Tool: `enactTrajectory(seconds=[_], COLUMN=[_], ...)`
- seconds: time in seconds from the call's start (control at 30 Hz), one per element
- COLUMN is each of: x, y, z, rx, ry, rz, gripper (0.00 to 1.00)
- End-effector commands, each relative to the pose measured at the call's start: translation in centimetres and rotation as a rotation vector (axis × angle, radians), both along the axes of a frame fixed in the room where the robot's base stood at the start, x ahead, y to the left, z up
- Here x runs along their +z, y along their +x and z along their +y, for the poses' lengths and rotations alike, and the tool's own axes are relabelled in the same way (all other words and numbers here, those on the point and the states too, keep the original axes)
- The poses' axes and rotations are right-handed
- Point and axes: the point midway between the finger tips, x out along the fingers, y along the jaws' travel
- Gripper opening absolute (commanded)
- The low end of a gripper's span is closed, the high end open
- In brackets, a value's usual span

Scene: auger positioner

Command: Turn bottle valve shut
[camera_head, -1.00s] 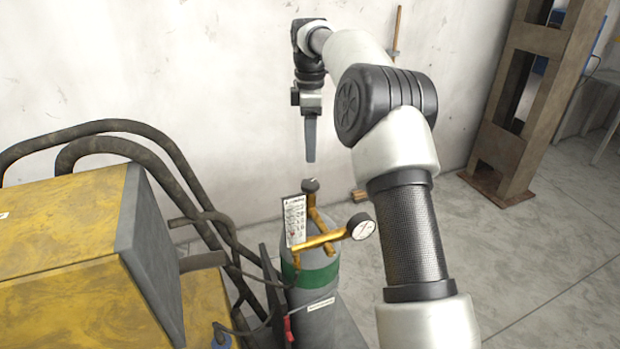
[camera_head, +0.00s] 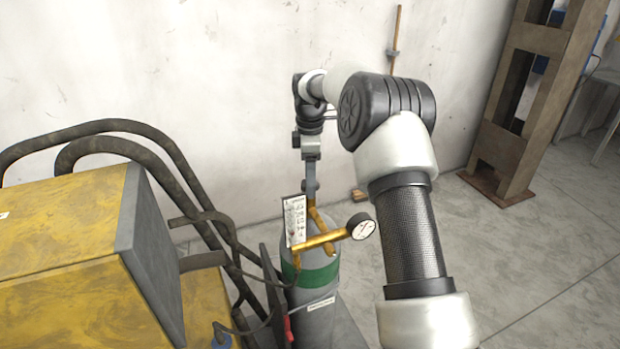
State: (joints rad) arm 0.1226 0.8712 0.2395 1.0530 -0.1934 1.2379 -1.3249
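The gas bottle (camera_head: 318,277) is a grey cylinder with a green band, standing upright at the lower middle. On its top is a brass regulator (camera_head: 318,240) with a round white-faced gauge (camera_head: 361,227). The dark valve knob (camera_head: 309,187) sits at the top of the brass stem. My gripper (camera_head: 311,188) points straight down, its fingers at the knob and partly covering it. I see the fingers edge-on as one narrow strip, so their gap and any grip on the knob cannot be told.
A yellow machine (camera_head: 65,240) with thick dark hoses (camera_head: 150,150) stands at the left, close to the bottle. A white label card (camera_head: 294,221) hangs before the regulator. The wall (camera_head: 220,80) is behind. A brown steel frame (camera_head: 520,110) stands at the right, with open floor before it.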

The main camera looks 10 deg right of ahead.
Motion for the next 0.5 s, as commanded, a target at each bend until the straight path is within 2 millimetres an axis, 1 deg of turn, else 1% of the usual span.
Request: enactTrajectory(seconds=[0.03, 0.17, 0.2, 0.23, 0.5], x=[0.02, 0.04, 0.04, 0.04, 0.07], y=[0.01, 0.01, 0.01, 0.01, 0.01], z=[0.01, 0.02, 0.02, 0.02, 0.03], rx=[0.0, 0.0, 0.0, 0.0, -0.029], ry=[0.0, 0.0, 0.0, 0.0, 0.0], rz=[0.0, 0.0, 0.0, 0.0, -0.001], gripper=[0.48, 0.26, 0.2, 0.18, 0.18])
